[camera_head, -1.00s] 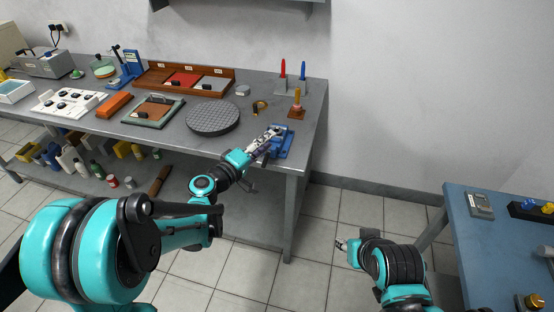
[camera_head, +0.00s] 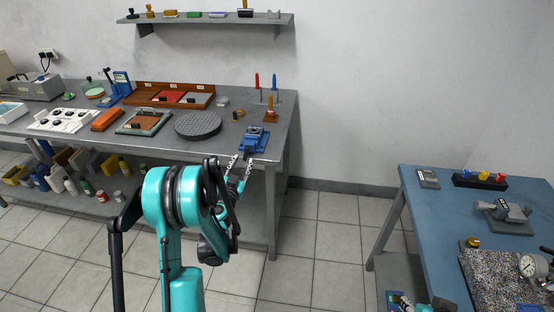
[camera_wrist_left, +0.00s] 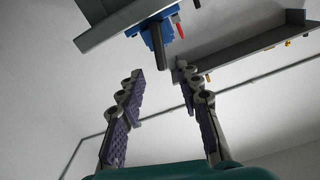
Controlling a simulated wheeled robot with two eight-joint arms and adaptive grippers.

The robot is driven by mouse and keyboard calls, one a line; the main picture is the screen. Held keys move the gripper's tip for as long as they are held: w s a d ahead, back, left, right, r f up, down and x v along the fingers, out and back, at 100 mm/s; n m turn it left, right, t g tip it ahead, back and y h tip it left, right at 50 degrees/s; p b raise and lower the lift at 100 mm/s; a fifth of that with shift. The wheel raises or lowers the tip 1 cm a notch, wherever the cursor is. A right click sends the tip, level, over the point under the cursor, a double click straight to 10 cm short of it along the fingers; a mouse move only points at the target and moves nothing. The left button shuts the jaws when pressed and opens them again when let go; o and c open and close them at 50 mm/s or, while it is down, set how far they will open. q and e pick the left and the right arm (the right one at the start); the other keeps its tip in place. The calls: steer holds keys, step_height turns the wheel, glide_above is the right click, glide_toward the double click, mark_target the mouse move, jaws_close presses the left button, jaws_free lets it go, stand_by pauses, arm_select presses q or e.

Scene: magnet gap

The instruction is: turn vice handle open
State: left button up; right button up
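The blue vice (camera_head: 254,138) sits at the right front edge of the grey workbench. In the left wrist view the vice (camera_wrist_left: 153,27) shows at the top, seen from below, with a grey bar (camera_wrist_left: 158,46) hanging down from it. I take this bar to be part of the handle. My left gripper (camera_head: 242,160) is just in front of the vice, below the bench top's level. In the left wrist view the left gripper (camera_wrist_left: 161,75) is open, with nothing between its two fingers. The bar's end is just beyond the fingertips, apparently apart from them.
The workbench (camera_head: 170,150) also holds a round dark plate (camera_head: 198,125), a framed board (camera_head: 144,122) and a stand with red and blue tools (camera_head: 266,95). A wall shelf (camera_head: 205,17) is above. A blue table (camera_head: 420,210) is at right, with clear floor between.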

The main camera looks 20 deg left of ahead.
mark_target(246, 153)
arm_select(q)
steer(key=x, duration=0.2)
steer(key=b+x, duration=0.1)
steer(key=x, duration=0.1)
steer(key=f+x, duration=0.1)
steer(key=x, duration=0.1)
steer(key=shift+w+a+b, duration=0.15)
steer(key=shift+w+b, duration=0.1)
steer(key=shift+b, duration=0.15)
steer(key=shift+w+a+r, duration=0.15)
steer(key=shift+w+a, duration=0.05)
steer(key=shift+w, duration=0.5)
jaws_close()
